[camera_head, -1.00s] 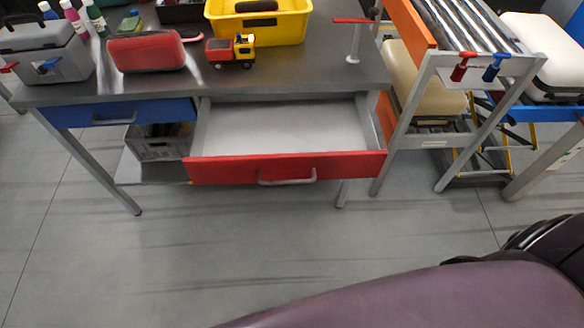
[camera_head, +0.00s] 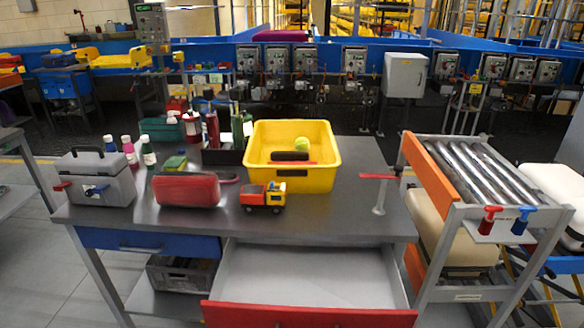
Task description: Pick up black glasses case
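A small black elongated object (camera_head: 290,156), which looks like the black glasses case, lies inside the yellow tray (camera_head: 332,181) on the grey worktable. A green-yellow ball (camera_head: 301,143) and something thin and red lie in the tray close to it. Neither of my grippers is in view.
A red case (camera_head: 186,189) and a toy truck (camera_head: 263,197) stand in front of the tray. A grey toolbox (camera_head: 101,180) and bottles stand left. The red-fronted drawer (camera_head: 310,316) is open and looks empty. A roller conveyor (camera_head: 478,170) stands right.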

